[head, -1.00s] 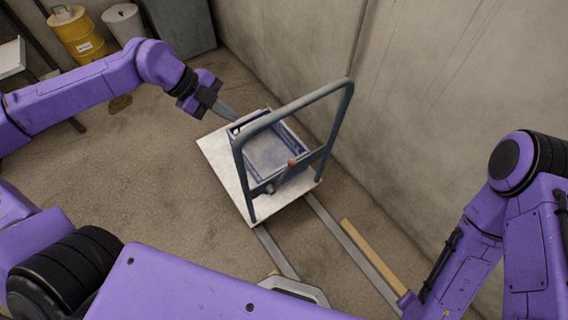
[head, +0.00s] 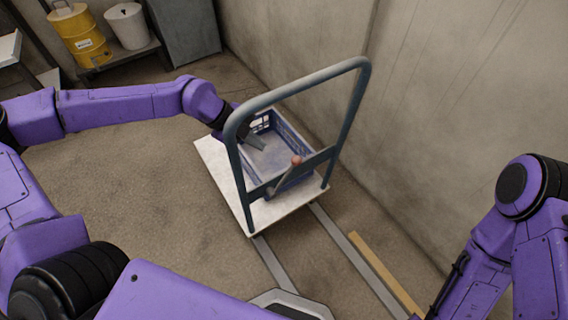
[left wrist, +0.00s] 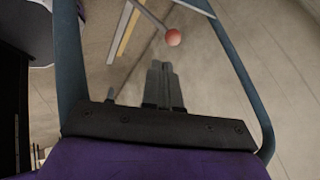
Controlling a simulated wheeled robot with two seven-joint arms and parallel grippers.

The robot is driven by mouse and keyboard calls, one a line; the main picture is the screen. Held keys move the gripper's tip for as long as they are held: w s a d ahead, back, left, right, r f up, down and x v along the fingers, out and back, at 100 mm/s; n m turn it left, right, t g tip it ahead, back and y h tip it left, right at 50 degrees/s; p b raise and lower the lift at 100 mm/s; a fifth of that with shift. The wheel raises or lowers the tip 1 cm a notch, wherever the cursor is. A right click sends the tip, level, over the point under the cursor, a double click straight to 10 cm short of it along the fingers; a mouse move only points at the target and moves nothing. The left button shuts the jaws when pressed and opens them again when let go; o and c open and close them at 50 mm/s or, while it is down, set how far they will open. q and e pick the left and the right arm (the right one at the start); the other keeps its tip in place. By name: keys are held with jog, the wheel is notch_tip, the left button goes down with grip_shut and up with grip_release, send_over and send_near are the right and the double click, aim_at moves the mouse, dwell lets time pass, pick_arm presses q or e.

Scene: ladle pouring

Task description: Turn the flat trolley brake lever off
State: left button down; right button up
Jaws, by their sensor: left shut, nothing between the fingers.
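The flat trolley has a pale deck (head: 213,158) and an upright blue-grey handle frame (head: 362,88). The brake lever shows as a reddish knob (head: 296,160) on a thin rod near the handle's crossbar. The same knob (left wrist: 173,38) shows in the left wrist view, just beyond my fingertips and slightly right. My left gripper (head: 259,144) is shut and empty, behind the handle frame and over the blue crate; its fingers (left wrist: 163,66) point towards the knob with a gap visible. The handle frame partly hides my left wrist. My right gripper is outside the views.
A blue crate (head: 294,142) sits on the deck. A concrete wall (head: 450,110) stands close on the right. Grey strips (head: 346,247) and a wooden strip (head: 384,272) lie on the floor. A yellow drum (head: 78,36) and a white bin (head: 127,26) stand at the back left.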

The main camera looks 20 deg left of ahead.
pick_arm(q)
jog(key=b+x, duration=0.1)
jog(key=x, duration=1.1)
jog(key=shift+r, duration=0.1)
